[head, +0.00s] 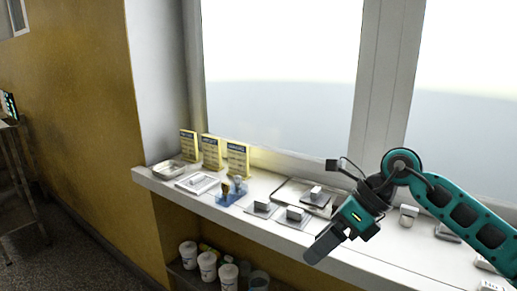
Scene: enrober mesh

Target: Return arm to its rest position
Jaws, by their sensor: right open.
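My right arm (465,212) is teal and black and comes in from the right edge, reaching in front of the window ledge. Its gripper (318,250) hangs off the front edge of the ledge, pointing down and to the left. It is open, and I see nothing between its fingers. It appears apart from the small things on the ledge. My left gripper is not in view.
The white ledge (400,262) holds a metal tray (168,171), yellow cards (237,160), a blue holder (231,193), and several small blocks on plates (295,214). White tubs (207,265) stand on a shelf below. A metal rack (22,185) is at far left. The floor (60,260) is clear.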

